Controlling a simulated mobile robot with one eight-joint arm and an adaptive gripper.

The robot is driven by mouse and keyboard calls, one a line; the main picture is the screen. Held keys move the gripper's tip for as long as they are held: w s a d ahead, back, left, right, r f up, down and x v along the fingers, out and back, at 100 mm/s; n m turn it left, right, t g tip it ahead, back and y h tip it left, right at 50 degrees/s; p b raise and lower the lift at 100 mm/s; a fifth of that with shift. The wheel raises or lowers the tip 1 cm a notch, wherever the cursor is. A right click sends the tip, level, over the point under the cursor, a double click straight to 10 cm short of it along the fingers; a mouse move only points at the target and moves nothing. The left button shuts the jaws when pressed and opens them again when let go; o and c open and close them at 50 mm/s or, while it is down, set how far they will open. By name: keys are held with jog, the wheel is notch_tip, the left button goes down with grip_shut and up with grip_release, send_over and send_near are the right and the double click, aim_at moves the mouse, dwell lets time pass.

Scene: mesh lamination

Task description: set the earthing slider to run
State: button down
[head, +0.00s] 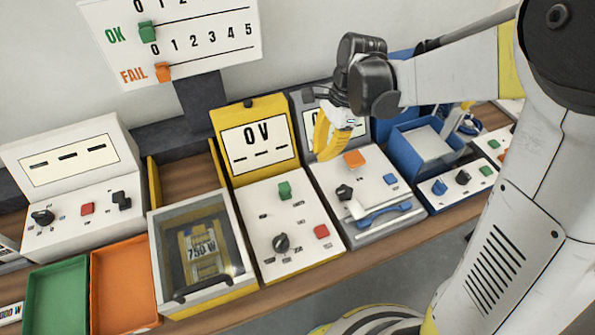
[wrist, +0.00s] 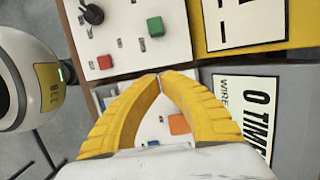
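I cannot read which control is the earthing slider, as the small labels are too fine. The yellow-framed "0V" station's panel (head: 268,215) carries a green block (head: 285,190), a black knob (head: 281,242) and a red button (head: 321,231). In the wrist view the green block (wrist: 155,26) and red button (wrist: 104,62) lie beyond my fingertips. My gripper (head: 322,158) hangs over the back of the grey station's panel, near its orange block (head: 354,158). Its yellow fingers meet at the tips (wrist: 161,75) with nothing between them.
The grey station also has a blue lever (head: 385,213). A glass-topped drawer (head: 197,250) holds a "750 W" unit. Green (head: 57,262) and orange (head: 95,302) trays stand at front left. Blue bins (head: 395,135) stand at right. A white robot (wrist: 22,85) shows in the wrist view.

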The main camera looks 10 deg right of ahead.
aim_at(307, 189)
jog(key=shift+s, duration=0.1)
jog(key=b+x, duration=0.4)
jog(key=x, duration=0.6)
jog(key=shift+a+f, duration=0.25)
jog(key=shift+f, duration=0.05)
jog(key=shift+s+a+r+b, duration=0.1)
jog(key=shift+s+a+b, duration=0.1)
jog(key=shift+a, duration=0.4)
jog(key=shift+s+a+r+b, duration=0.1)
jog(key=shift+s+a+b, duration=0.1)
jog(key=shift+a, duration=0.45)
jog(key=shift+s+a+r, duration=0.1)
jog(key=shift+a, duration=0.4)
jog(key=a, duration=0.2)
jog(key=s+a, duration=0.1)
jog(key=a, duration=0.3)
jog(key=shift+s+a, duration=0.15)
jog(key=shift+s, duration=0.25)
